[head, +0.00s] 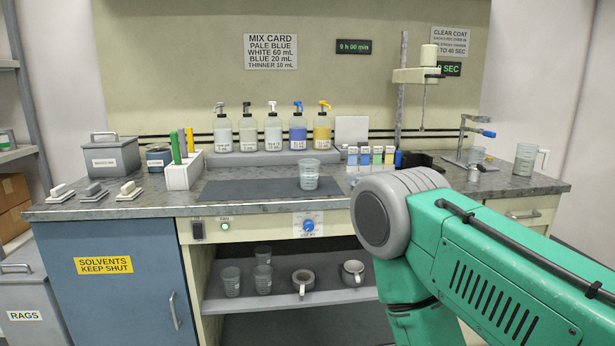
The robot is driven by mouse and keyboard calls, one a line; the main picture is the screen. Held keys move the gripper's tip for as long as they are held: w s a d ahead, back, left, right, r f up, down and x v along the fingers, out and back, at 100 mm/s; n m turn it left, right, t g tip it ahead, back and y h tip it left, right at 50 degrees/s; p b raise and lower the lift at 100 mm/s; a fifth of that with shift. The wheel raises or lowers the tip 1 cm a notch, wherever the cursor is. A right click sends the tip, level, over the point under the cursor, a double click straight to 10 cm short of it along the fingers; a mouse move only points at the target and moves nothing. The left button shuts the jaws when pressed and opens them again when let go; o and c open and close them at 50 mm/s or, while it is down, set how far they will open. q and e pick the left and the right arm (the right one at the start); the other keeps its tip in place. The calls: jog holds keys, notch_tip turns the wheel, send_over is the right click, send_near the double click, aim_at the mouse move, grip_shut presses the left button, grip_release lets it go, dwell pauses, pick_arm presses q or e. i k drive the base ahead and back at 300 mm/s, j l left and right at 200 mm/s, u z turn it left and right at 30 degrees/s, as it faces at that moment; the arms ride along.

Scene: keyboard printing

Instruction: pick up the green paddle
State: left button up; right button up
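Several upright paddles stand in a white holder on the left part of the bench. My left gripper is not in view either. Nothing of mine touches the paddles.
A clear cup (309,176) stands on the dark mat (240,190), right of the holder. Pump bottles (248,134) line the back. White-handled blocks (129,191) and a grey lidded box (110,155) are left of the holder. My arm hides part of the bench's right.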

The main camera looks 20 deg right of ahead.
aim_at(174, 138)
jog(key=i+j+z, duration=0.1)
jog(key=z, duration=0.3)
jog(key=i+j+z, duration=0.15)
jog(key=z, duration=0.25)
jog(key=i+j+z, duration=0.2)
jog(key=z, duration=0.2)
